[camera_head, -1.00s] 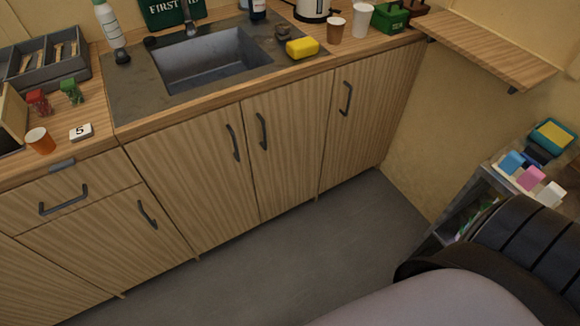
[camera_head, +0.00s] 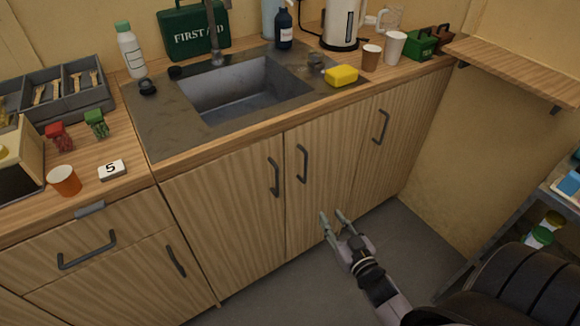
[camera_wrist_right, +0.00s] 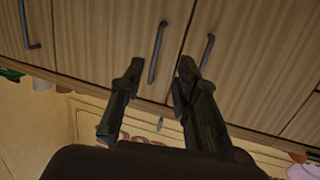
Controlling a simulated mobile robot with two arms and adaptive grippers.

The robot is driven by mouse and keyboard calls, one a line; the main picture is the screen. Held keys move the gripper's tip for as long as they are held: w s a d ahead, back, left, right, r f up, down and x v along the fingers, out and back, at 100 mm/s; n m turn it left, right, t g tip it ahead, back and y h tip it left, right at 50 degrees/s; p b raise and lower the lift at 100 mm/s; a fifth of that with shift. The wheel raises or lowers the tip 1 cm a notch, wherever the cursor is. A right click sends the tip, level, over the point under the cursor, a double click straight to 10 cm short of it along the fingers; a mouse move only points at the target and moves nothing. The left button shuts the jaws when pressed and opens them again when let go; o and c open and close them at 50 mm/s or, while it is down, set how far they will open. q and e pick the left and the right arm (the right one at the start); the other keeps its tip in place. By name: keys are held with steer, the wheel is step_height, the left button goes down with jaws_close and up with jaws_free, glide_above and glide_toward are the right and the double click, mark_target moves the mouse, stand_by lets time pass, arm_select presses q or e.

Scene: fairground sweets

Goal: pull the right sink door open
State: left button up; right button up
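The right sink door (camera_head: 325,185) is shut, a wood-grain panel with a dark upright bar handle (camera_head: 302,163) near its left edge. My right gripper (camera_head: 333,216) is open and empty, in front of this door's lower part, below and right of the handle in the head view. In the right wrist view, which looks upside down, the door (camera_wrist_right: 110,45) and its handle (camera_wrist_right: 157,52) show beyond my open gripper (camera_wrist_right: 160,72). The handle lies between the two fingers in the picture, apparently beyond their tips. My left gripper is not in view.
The left sink door (camera_head: 230,205) is shut, its handle (camera_head: 274,177) close beside. Another shut door (camera_head: 395,150) stands to the right. The sink (camera_head: 245,90), yellow sponge (camera_head: 341,76) and cups are above. A wall shelf (camera_head: 515,72) juts out at right. The floor in front is clear.

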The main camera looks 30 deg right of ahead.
mark_target(306, 165)
step_height(306, 165, up, 4)
steer(key=w+r+t, duration=0.1)
steer(key=w, duration=0.5)
steer(key=w+d, duration=0.1)
steer(key=w, duration=0.5)
steer(key=w+d, duration=0.1)
steer(key=w, duration=0.5)
steer(key=shift+f, duration=0.2)
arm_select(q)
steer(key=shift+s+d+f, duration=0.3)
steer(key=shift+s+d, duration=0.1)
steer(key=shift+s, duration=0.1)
arm_select(e)
steer(key=shift+d, duration=0.1)
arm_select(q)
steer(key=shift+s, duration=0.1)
arm_select(e)
steer(key=shift+c, duration=0.5)
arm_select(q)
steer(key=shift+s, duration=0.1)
arm_select(e)
jaws_close()
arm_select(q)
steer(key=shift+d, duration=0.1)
